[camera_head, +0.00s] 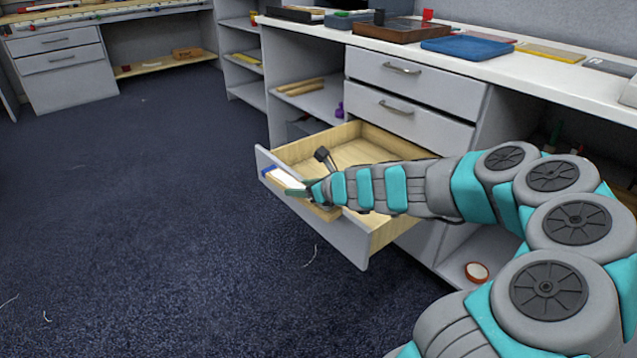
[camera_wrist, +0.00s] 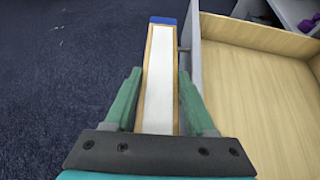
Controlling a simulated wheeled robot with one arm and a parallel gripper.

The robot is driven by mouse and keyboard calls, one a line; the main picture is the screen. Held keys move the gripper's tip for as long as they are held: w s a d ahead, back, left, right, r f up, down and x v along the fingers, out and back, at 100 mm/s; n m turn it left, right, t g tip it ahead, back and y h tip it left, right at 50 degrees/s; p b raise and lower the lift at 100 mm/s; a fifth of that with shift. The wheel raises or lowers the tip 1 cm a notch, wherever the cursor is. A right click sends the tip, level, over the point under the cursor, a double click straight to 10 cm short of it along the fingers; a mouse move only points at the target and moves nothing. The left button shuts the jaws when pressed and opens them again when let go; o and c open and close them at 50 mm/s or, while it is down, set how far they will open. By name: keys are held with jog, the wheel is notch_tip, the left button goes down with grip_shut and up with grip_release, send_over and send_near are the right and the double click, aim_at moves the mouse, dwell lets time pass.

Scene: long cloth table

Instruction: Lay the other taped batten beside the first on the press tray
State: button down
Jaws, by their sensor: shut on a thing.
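My gripper (camera_head: 303,190) is shut on a taped batten (camera_head: 284,178), over the front panel of the open drawer. In the wrist view the batten (camera_wrist: 160,75) lies lengthwise between the two green fingers of my gripper (camera_wrist: 160,88). It has a white face, thin wooden edges and a blue far end. It runs alongside the grey drawer front, on its outer side. Its near end is hidden by the gripper. I cannot tell for sure which thing is the press tray; a brown wooden tray (camera_head: 388,34) stands on the counter.
The open drawer (camera_head: 370,151) looks empty where it shows. A blue flat tray (camera_head: 467,47) and a yellow one (camera_head: 551,53) lie on the counter. Wooden sticks (camera_head: 300,87) lie on a shelf left of the drawers.

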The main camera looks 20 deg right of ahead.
jog(key=shift+a+f, duration=0.1)
jog(key=shift+a, duration=0.75)
jog(key=shift+w+a+f+m+h, duration=0.2)
jog(key=shift+a+m+h, duration=0.05)
jog(key=shift+m+h, duration=0.15)
jog(key=shift+w+a+f+m+t+h, duration=0.1)
jog(key=shift+a+m+t+h, duration=0.1)
jog(key=shift+a, duration=0.2)
jog(key=shift+w+a+m+t+h, duration=0.1)
jog(key=shift+a+m+h, duration=0.1)
jog(key=shift+a, duration=0.2)
